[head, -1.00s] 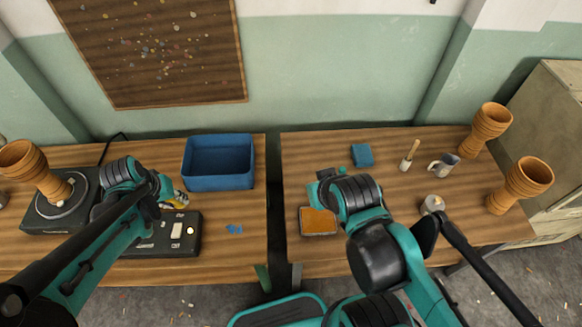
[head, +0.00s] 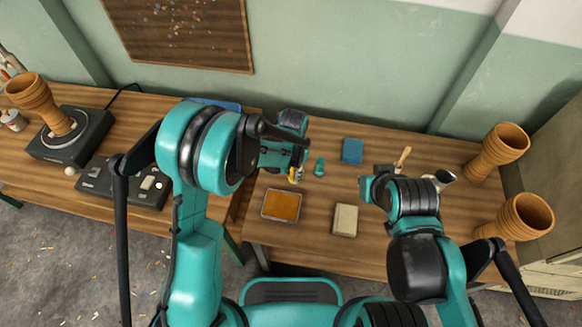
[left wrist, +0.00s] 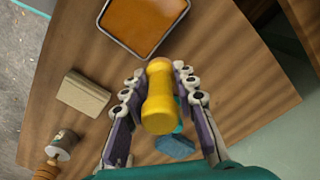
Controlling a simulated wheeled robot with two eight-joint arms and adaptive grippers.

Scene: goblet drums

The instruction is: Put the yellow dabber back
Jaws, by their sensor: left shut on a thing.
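The yellow dabber is a waisted yellow piece held between the fingers of my left gripper (left wrist: 160,92); the dabber (left wrist: 159,105) fills the middle of the left wrist view. In the head view my left gripper (head: 297,174) is over the right table's left part, just behind the orange-filled tray (head: 281,219), with only a bit of yellow showing. The tray also shows ahead of the dabber in the left wrist view. A teal dabber (head: 319,167) stands just right of my left gripper. My right gripper (head: 368,187) is above the table's middle; its fingers are unclear.
A beige block (head: 345,220) lies right of the tray. A blue block (head: 352,151), a brush (head: 403,157) and a mug (head: 443,178) are farther back. Two goblet drums (head: 497,150) stand at right. A turntable (head: 70,137) bears another drum (head: 36,97) at left.

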